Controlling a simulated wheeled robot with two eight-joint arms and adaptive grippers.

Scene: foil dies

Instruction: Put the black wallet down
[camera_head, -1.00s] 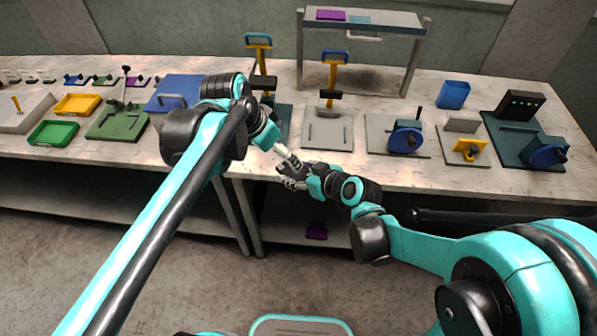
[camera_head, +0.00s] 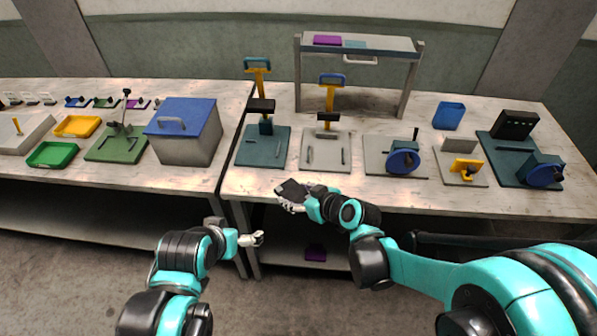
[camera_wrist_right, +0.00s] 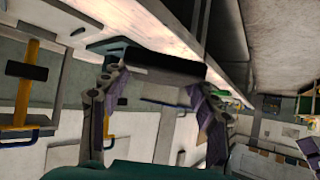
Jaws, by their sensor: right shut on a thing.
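The black wallet (camera_head: 291,188) is in my right gripper (camera_head: 294,204), held at the front edge of the right-hand table in the head view. In the right wrist view the wallet (camera_wrist_right: 165,64) shows as a dark slab between the two fingers of the right gripper (camera_wrist_right: 160,85). My left gripper (camera_head: 256,239) is empty, lower and to the left, in front of the gap between the tables. It is apart from the wallet; its fingers are too small to tell open from shut.
Behind the wallet stand two presses with yellow levers, on a teal base (camera_head: 262,154) and a grey base (camera_head: 312,164). A blue-lidded box (camera_head: 187,148) stands to the left. A strip of tabletop (camera_head: 255,184) near the front edge is bare.

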